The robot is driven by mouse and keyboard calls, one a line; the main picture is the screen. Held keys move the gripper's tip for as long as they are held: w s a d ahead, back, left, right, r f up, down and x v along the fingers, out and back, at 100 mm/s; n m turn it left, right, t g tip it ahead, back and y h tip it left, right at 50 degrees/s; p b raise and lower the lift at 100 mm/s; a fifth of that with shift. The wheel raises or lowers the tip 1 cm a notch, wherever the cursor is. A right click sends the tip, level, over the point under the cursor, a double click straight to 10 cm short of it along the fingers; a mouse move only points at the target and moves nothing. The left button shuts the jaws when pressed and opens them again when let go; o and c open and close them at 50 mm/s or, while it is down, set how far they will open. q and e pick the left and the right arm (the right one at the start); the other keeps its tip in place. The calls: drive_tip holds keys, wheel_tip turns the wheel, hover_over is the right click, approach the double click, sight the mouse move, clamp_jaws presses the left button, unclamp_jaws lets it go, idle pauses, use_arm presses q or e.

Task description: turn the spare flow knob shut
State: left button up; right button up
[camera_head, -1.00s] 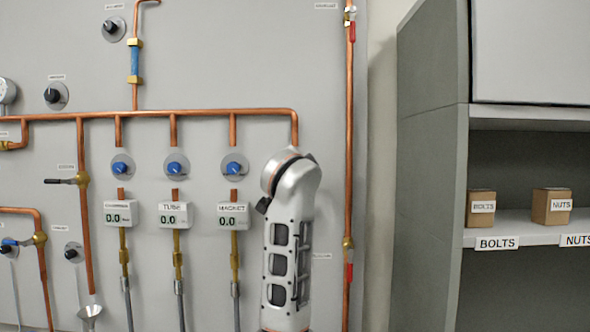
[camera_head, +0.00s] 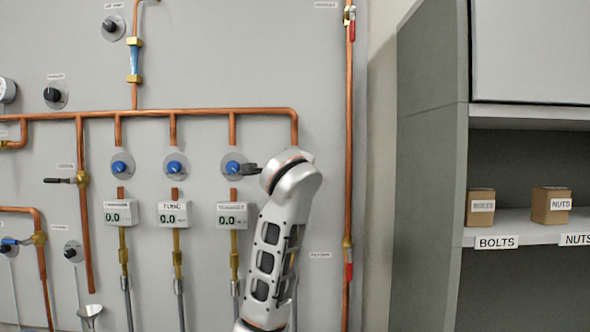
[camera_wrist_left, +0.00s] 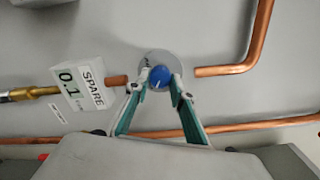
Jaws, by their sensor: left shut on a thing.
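The spare flow knob (camera_wrist_left: 160,77) is a round blue knob with a white mark on a pale disc. It shows in the left wrist view beside a white meter (camera_wrist_left: 82,82) labelled SPARE that reads 0.1. The two fingers of my left gripper (camera_wrist_left: 160,80) are shut on the knob, one on each side. In the head view my left arm's wrist covers the spare knob and the gripper fingers. My right gripper is in neither view.
Three other blue knobs (camera_head: 122,166), (camera_head: 175,166), (camera_head: 233,166) sit left of my wrist, above meters reading 0.0. A copper manifold pipe (camera_head: 200,112) runs above them. A vertical pipe with red handles (camera_head: 349,120) and a grey shelf unit (camera_head: 432,170) stand to the right.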

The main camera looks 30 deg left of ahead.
use_arm(q)
drive_tip(key=shift+m, duration=1.4)
drive_tip(key=o, duration=1.1)
drive_tip(key=v, duration=1.2)
drive_tip(key=shift+s+f, duration=0.1)
